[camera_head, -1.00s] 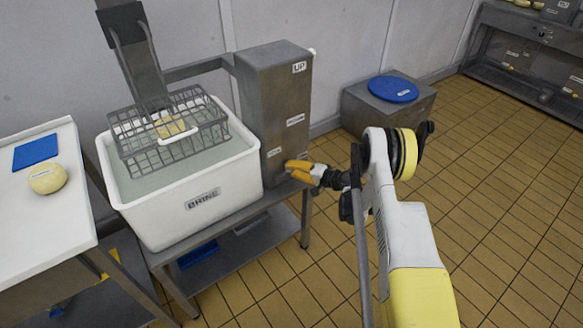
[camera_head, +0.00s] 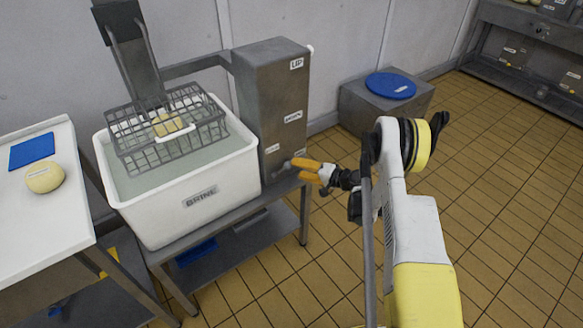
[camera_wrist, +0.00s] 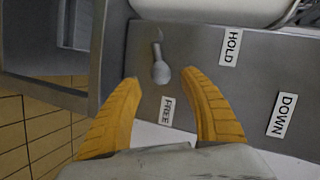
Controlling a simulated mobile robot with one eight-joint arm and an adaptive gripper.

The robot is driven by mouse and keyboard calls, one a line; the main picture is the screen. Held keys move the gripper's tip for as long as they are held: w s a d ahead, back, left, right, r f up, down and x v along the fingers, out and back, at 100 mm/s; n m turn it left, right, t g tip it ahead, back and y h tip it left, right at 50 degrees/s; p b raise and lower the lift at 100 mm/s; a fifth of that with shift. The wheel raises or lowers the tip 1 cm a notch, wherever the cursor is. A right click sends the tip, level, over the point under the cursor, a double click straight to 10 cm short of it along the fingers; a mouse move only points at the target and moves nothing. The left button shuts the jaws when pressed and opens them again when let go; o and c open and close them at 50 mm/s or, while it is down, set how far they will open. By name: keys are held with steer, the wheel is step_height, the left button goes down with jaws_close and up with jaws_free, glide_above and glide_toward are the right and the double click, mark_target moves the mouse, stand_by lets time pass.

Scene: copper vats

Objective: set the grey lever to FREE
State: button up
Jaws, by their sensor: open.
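The grey lever (camera_wrist: 160,72) is on the side of the steel control box (camera_head: 268,95). In the wrist view its round knob points from the pivot towards the FREE label (camera_wrist: 167,111), away from the HOLD label (camera_wrist: 231,47). In the head view the lever (camera_head: 285,165) shows small, left of my fingertips. My gripper (camera_head: 304,170) is open and empty, just right of the box. In the wrist view the knob appears between and slightly beyond the orange fingertips (camera_wrist: 162,78), with clear gaps on both sides. I cannot tell the exact depth between them.
The white brine tub (camera_head: 190,190) with a wire basket (camera_head: 165,125) stands left of the box on a steel stand. A DOWN label (camera_wrist: 282,115) is on the box. A low steel block with a blue lid (camera_head: 390,86) stands behind. Tiled floor at right is clear.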

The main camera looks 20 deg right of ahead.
steer(key=shift+v, duration=1.5)
